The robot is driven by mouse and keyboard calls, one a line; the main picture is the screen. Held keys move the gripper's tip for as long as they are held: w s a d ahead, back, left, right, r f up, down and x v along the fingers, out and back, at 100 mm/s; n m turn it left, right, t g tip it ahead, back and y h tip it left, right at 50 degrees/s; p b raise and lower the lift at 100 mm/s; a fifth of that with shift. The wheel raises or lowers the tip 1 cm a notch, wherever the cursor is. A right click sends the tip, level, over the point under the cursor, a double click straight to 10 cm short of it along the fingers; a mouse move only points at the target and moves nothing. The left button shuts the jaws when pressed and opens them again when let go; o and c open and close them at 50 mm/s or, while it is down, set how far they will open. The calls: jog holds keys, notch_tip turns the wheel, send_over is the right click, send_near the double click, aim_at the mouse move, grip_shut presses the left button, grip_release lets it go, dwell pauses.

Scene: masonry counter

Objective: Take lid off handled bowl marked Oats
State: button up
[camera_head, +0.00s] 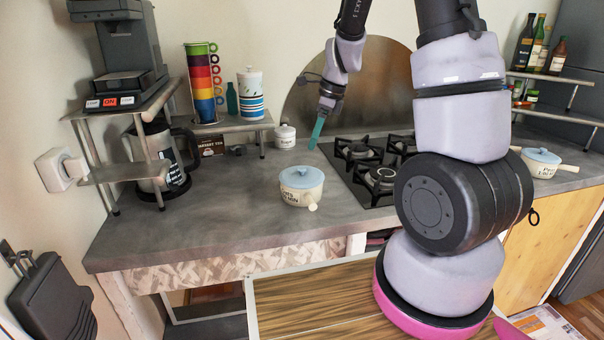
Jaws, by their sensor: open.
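A cream handled bowl (297,198) stands on the grey counter left of the hob. Its light blue lid (302,177) with a small knob sits on it. Its short handle points toward the front. Dark lettering shows on its side, too small to read surely. A similar handled bowl (541,170) with a blue lid (541,155) stands at the right, also lettered. My gripper (317,134), with a teal finger, is above and behind the middle bowl, apart from it. It points downward, is seen side-on, and is open and empty.
A black gas hob (372,165) lies right of the middle bowl. A small white lidded jar (284,136) stands behind it. A shelf with stacked coloured cups (203,85) and a coffee pot (152,155) are at the left. The counter (215,215) left of the bowl is clear.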

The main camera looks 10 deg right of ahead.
aim_at(302, 168)
jog(key=x, duration=0.4)
jog(key=shift+s, duration=0.1)
jog(key=shift+s+a+x, duration=0.15)
jog(key=shift+x, duration=1.2)
jog(key=shift+s+a+x, duration=0.15)
jog(key=shift+x, duration=1.15)
jog(key=shift+w, duration=0.15)
jog(key=shift+r, duration=0.1)
jog(key=shift+c, duration=0.3)
grip_shut()
